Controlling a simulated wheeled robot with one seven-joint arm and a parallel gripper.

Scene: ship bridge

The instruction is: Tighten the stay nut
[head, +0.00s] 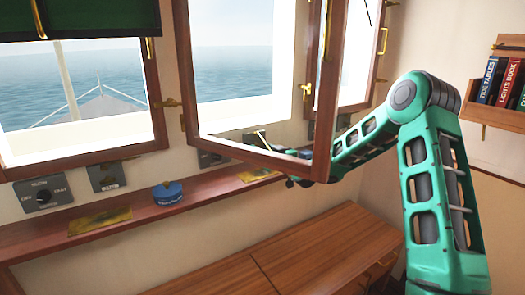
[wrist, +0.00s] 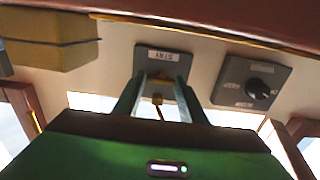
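In the wrist view a grey plate labelled STAY (wrist: 162,62) is on the pale wall, upside down in the picture. A small brass stay nut (wrist: 157,98) shows in front of it, with a thin brass rod beside it. My gripper (wrist: 158,88) is open, one finger on each side of the nut, with gaps visible. I cannot tell whether the fingertips reach past the nut. In the head view my arm extends behind the inward-swung wooden window sash (head: 322,100), and my gripper is mostly hidden there.
A dark knob on a grey plate (wrist: 246,82) sits beside the stay plate. A yellow block (wrist: 48,38) is at the upper left. A wooden cabinet (head: 275,258) stands below.

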